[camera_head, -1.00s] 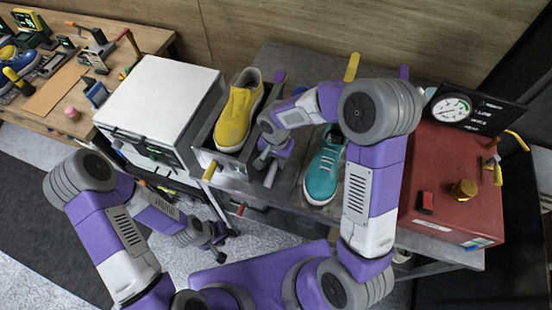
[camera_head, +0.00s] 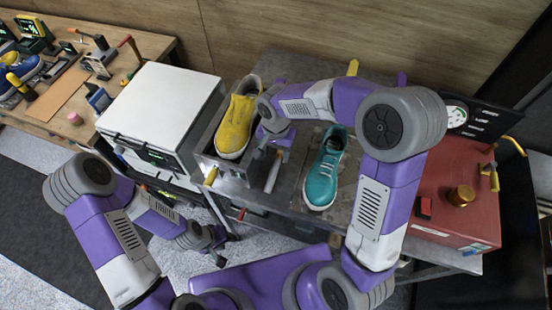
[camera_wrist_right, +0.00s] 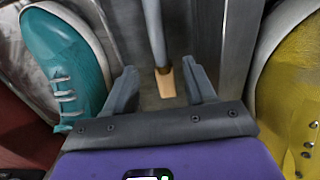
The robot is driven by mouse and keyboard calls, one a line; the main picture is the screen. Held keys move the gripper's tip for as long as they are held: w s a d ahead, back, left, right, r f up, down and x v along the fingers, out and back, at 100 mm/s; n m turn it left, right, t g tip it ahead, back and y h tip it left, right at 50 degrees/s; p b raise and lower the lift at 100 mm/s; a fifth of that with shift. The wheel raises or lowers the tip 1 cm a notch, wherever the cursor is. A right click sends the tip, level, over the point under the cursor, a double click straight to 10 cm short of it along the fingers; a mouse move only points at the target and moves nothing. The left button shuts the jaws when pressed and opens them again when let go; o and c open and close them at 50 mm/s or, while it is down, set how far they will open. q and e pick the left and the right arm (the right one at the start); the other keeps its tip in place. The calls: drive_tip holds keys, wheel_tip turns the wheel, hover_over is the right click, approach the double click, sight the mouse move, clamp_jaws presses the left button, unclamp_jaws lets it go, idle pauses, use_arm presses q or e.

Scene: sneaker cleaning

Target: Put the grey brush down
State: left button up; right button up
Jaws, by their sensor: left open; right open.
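The grey brush (camera_head: 273,171) lies on the metal bench between the yellow and teal sneakers. In the right wrist view, its grey shaft (camera_wrist_right: 154,30) and pale wooden tip show between the fingers. My right gripper (camera_wrist_right: 162,82) is open, with a gap on both sides of the brush. In the head view, the right gripper (camera_head: 270,150) is just above the brush's far end and partly hides it. The brush's bristles cannot be made out. My left gripper (camera_head: 217,240) is open and empty, low in front of the bench.
A yellow sneaker (camera_head: 237,125) sits in a grey tray left of the brush. A teal sneaker (camera_head: 323,175) lies to its right. A red box with a gauge (camera_head: 450,190) stands at the right. A white cabinet (camera_head: 160,100) stands left.

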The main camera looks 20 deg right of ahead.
sight(276, 164)
wheel_tip(276, 164, up, 4)
drive_tip(key=shift+f, duration=0.1)
idle(0.6)
